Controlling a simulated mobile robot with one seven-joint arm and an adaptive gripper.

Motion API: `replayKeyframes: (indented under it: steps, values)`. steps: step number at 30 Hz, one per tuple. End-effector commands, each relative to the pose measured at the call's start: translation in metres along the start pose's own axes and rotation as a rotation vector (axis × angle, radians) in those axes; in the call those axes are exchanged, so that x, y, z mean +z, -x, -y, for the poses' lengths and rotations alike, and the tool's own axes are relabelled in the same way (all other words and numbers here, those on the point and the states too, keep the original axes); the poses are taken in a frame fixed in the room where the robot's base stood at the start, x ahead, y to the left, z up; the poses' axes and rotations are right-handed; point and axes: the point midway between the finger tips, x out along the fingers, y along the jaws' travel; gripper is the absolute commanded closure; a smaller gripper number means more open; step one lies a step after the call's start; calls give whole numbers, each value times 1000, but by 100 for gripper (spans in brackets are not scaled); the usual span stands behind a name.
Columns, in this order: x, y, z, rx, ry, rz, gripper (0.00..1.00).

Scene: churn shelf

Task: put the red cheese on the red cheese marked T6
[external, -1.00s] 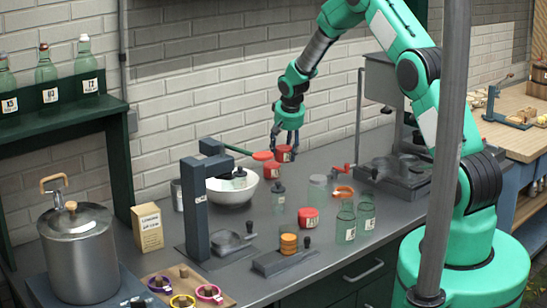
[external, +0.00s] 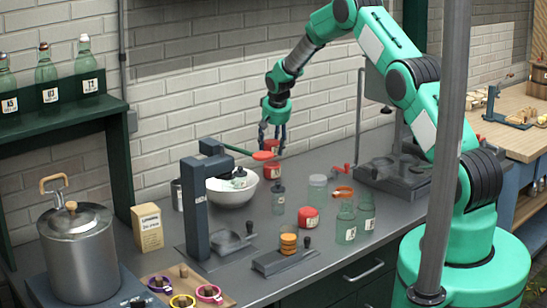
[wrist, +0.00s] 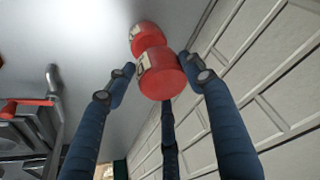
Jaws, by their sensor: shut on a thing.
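My gripper (external: 272,140) is shut on a red cheese (external: 271,145), a small cylinder with a white label. In the wrist view this held cheese (wrist: 162,75) sits between my three blue fingers. A second red cheese (external: 272,170), also labelled, stands on the grey counter just right of the white bowl. The held cheese is above it, with a small gap apparent in the external view. In the wrist view the second cheese (wrist: 146,38) shows beyond the held one, partly covered by it. I cannot read either label.
A red-ended green lever (external: 262,156) reaches close beside the cheeses from a dark press stand (external: 196,210). A white bowl (external: 231,197) is to the left. A dark bottle (external: 278,198), another red piece (external: 308,217) and glass jars (external: 346,225) stand in front. The brick wall is behind.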

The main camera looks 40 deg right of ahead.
Motion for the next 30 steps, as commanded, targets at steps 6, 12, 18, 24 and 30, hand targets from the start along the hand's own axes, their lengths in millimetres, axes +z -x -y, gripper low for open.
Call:
replayKeyframes:
  steps: [6,12,18,24,30]
  values:
    - [1,-2,0,0,0,0,78]
    - [9,-18,0,1,-1,3,78]
    - [13,-31,0,0,-1,0,78]
    - [14,-32,0,0,0,0,78]
    - [15,-34,0,0,0,0,78]
